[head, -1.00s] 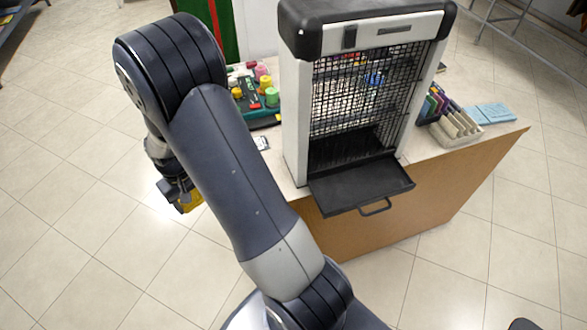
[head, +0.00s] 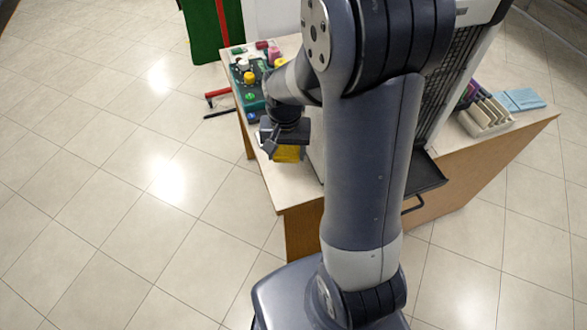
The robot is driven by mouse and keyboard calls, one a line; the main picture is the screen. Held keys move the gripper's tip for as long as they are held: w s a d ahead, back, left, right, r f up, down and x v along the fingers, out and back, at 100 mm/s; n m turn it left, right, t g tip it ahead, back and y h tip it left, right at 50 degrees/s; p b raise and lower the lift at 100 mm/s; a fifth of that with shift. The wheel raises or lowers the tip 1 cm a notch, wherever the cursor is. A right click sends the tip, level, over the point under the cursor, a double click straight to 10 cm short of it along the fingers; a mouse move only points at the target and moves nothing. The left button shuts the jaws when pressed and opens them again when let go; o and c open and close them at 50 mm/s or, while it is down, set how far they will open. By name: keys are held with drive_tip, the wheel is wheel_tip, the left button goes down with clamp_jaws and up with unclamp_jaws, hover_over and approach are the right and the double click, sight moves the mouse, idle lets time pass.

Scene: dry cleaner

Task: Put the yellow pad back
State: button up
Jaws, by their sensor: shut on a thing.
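The yellow pad (head: 287,154) is held under my gripper (head: 284,146), above the left end of the counter (head: 292,190). My gripper is shut on it, and its fingers are partly hidden by the wrist. I cannot tell how far the pad is above the counter top. My arm covers the middle of the head view and hides most of the machine behind it.
A green tray (head: 240,84) with several coloured items lies at the counter's back left. The black-and-white machine (head: 480,62) has an open black drawer (head: 428,174). A beige rack (head: 487,117) and light blue pads (head: 520,99) lie at right. Red and black tools (head: 217,97) show at left.

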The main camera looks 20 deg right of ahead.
sight(286, 154)
wheel_tip(286, 154, down, 8)
drive_tip(key=shift+f, duration=0.25)
idle(0.4)
drive_tip(key=shift+f, duration=0.25)
drive_tip(key=o, duration=1)
drive_tip(key=shift+r, duration=0.1)
drive_tip(key=shift+r, duration=0.1)
wheel_tip(286, 154, up, 12)
drive_tip(key=shift+r, duration=0.1)
